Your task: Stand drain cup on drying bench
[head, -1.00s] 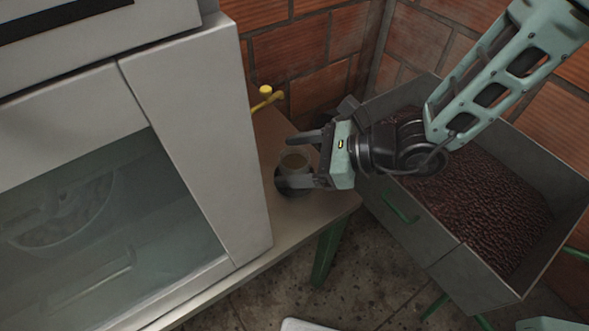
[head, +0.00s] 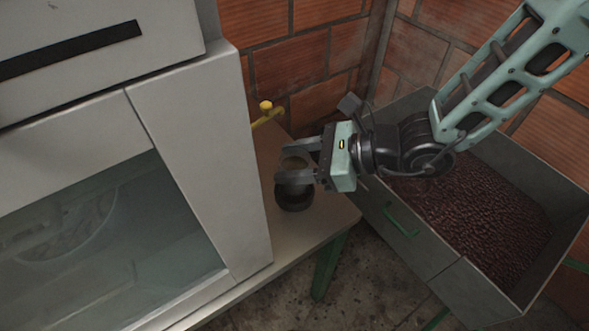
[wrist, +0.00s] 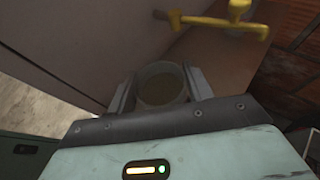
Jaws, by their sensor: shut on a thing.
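The dark body stands on or just over a tan bench (head: 331,211) with green legs. My near finger hides part of the cup's side.
A large pale machine (head: 200,150) with a glass front stands close on the left. A yellow tap (head: 266,108) projects beside it at the back. A grey bin of dark beans (head: 480,220) is at the right. The bench's front right corner is clear.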

